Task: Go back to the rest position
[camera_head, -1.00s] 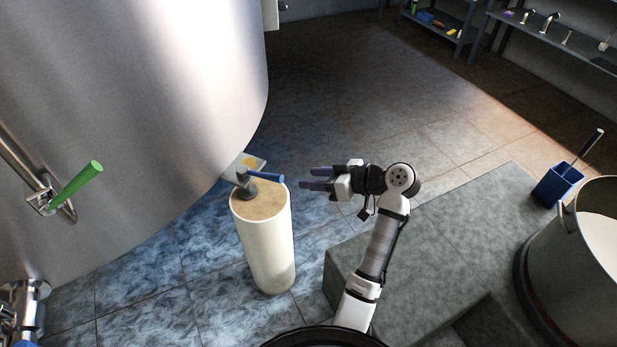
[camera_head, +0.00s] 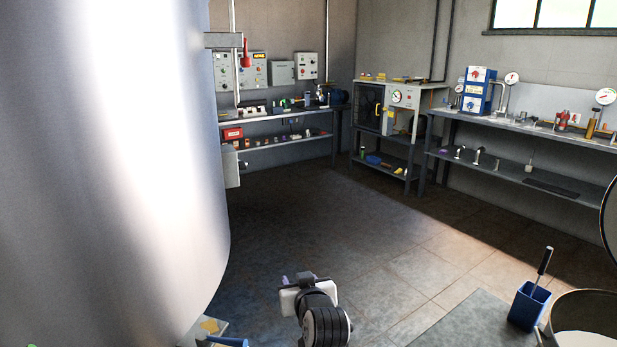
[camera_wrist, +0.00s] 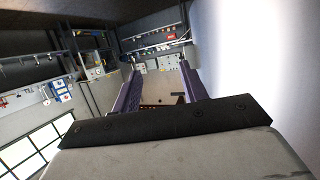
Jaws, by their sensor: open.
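My gripper (camera_head: 297,281) is at the bottom middle of the head view, pointing away from me and clear of the things around it. In the wrist view its two purple fingers (camera_wrist: 161,90) are apart with nothing held between them. The blue-handled valve (camera_head: 228,341) shows only in part at the bottom edge of the head view, to the left of my gripper. The pale post under it is out of frame.
The large steel tank (camera_head: 110,150) fills the left side. A blue holder with a brush (camera_head: 528,306) and a metal pot (camera_head: 585,322) stand at the lower right. Workbenches (camera_head: 530,133) line the back and right walls. The tiled floor (camera_head: 340,225) between is clear.

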